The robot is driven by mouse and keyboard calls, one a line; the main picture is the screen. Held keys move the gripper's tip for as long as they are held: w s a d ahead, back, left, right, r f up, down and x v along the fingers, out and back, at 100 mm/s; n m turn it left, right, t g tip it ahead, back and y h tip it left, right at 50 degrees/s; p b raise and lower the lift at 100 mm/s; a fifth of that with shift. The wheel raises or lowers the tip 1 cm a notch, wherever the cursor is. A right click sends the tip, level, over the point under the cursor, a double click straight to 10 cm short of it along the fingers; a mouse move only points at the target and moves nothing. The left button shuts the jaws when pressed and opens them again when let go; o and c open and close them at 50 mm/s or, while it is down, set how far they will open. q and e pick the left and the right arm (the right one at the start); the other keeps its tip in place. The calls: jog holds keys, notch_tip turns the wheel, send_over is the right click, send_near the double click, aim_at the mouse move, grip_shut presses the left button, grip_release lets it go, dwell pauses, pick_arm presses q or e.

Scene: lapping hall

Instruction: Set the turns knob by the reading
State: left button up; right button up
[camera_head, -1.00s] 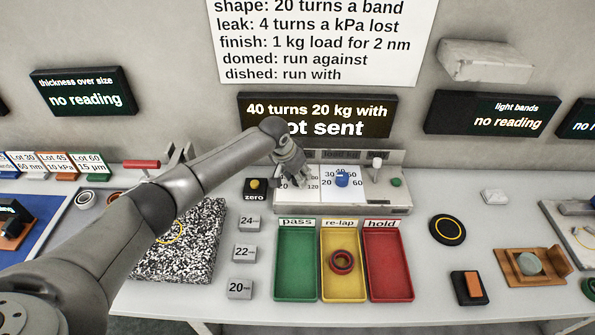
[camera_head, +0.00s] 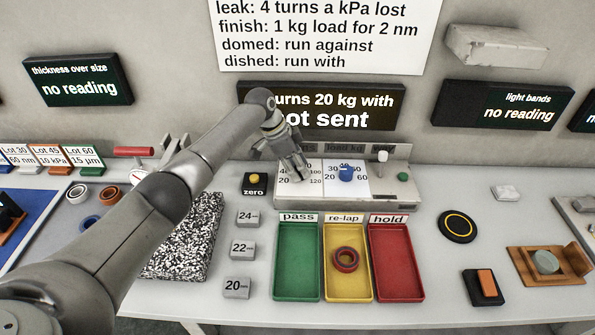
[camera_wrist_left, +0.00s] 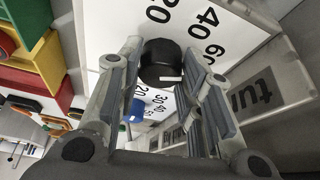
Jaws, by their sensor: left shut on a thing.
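The turns knob, a black cylinder with a white mark (camera_wrist_left: 160,60), shows in the left wrist view between the fingers of my left gripper (camera_wrist_left: 168,85), which is shut on it. Dial numbers 20, 40 and 60 are printed around it; I cannot tell exactly where the mark points. In the head view my left gripper (camera_head: 298,172) covers this knob on the left dial of the control box (camera_head: 300,202). The blue load knob (camera_head: 346,173) sits on the dial to its right. The dark display (camera_head: 385,100) reads "urns 20 kg with" and "ot sent", its left part hidden by my arm. My right gripper is out of view.
A white-handled lever (camera_head: 382,157) and a green button (camera_head: 403,177) are at the box's right end. A yellow zero button (camera_head: 254,178) stands left. Green (camera_head: 297,290), yellow (camera_head: 335,232) and red (camera_head: 397,270) trays lie in front; the yellow one holds a dark red ring (camera_head: 346,259).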

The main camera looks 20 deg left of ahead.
pick_arm(q)
jog(key=shift+m, duration=0.3)
jog(key=o, duration=1)
jog(key=shift+o, duration=0.2)
jog(key=shift+r, duration=0.15)
jog(key=v, duration=1.1)
jog(key=shift+r, duration=0.35)
jog(key=shift+a, duration=0.15)
